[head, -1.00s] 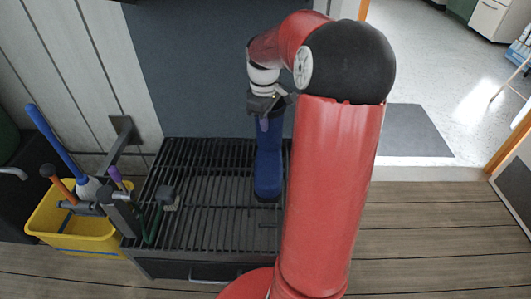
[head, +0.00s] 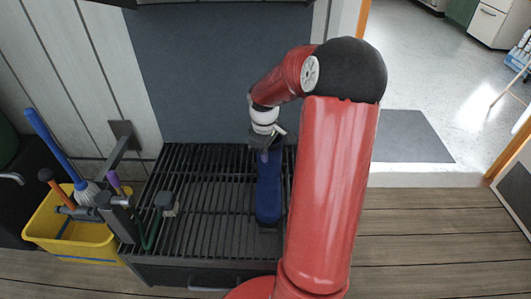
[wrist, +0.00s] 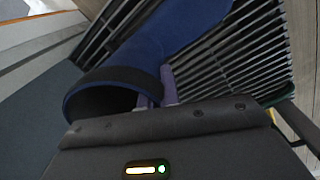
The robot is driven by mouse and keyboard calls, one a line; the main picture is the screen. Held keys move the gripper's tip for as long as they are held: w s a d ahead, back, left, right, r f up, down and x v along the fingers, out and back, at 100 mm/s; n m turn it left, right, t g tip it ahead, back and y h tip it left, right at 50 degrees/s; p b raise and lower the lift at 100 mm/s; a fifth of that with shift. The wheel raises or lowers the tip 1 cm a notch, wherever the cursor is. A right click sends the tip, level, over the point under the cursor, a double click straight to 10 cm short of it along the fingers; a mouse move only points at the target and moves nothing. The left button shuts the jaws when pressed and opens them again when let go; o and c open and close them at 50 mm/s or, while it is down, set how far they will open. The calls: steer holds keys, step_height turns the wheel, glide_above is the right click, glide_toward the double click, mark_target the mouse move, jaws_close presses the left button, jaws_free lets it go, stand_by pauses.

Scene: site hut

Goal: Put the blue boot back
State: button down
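The blue boot (head: 269,192) is at the right part of the black slatted rack in the head view, with its toe toward the rack's near edge. My gripper (head: 264,150) is at the top of its shaft. In the wrist view, the boot (wrist: 178,32) shows its dark-banded open top at the left. The purple fingers of my gripper (wrist: 158,90) are closed on the rim of that opening. Whether the sole touches the slats cannot be told. My red arm hides the rack's right end in the head view.
The black slatted rack (head: 205,215) has bare slats left of the boot. A yellow bucket (head: 75,245) with brushes stands at the left, beside a grey bracket and a green-handled brush (head: 160,207). A doorway opens at the right.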

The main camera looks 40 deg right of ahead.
steer(key=c, duration=2)
jaws_free()
steer(key=shift+f, duration=0.1)
steer(key=o, duration=0.4)
